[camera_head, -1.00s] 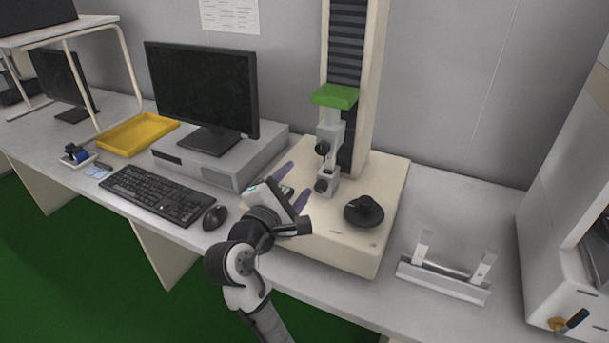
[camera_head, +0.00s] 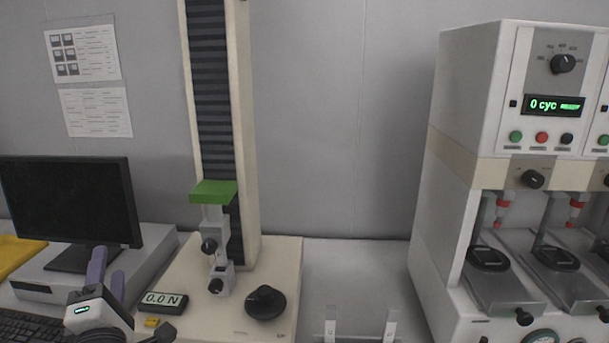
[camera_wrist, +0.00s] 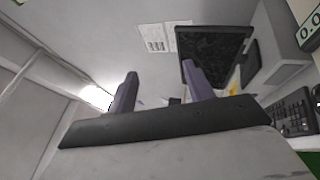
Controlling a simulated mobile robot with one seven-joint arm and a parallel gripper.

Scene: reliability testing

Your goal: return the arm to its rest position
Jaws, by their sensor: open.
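My gripper (camera_head: 104,268) is at the lower left of the head view, with its two purple fingers pointing up, in front of the monitor and left of the force tester. In the wrist view my gripper (camera_wrist: 160,88) shows both fingers spread apart, with nothing between them. Most of my arm is below the frame of the head view. The wrist camera looks toward the wall, with the monitor (camera_wrist: 215,55) tilted at the right.
The force tester (camera_head: 225,325) with its tall column and a "0.0 N" display (camera_head: 163,301) stands right of my gripper. A testing machine (camera_head: 445,215) reading "0 cyc" is at the right. A white bracket (camera_head: 390,328) stands between them. The keyboard (camera_head: 25,325) is at the lower left.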

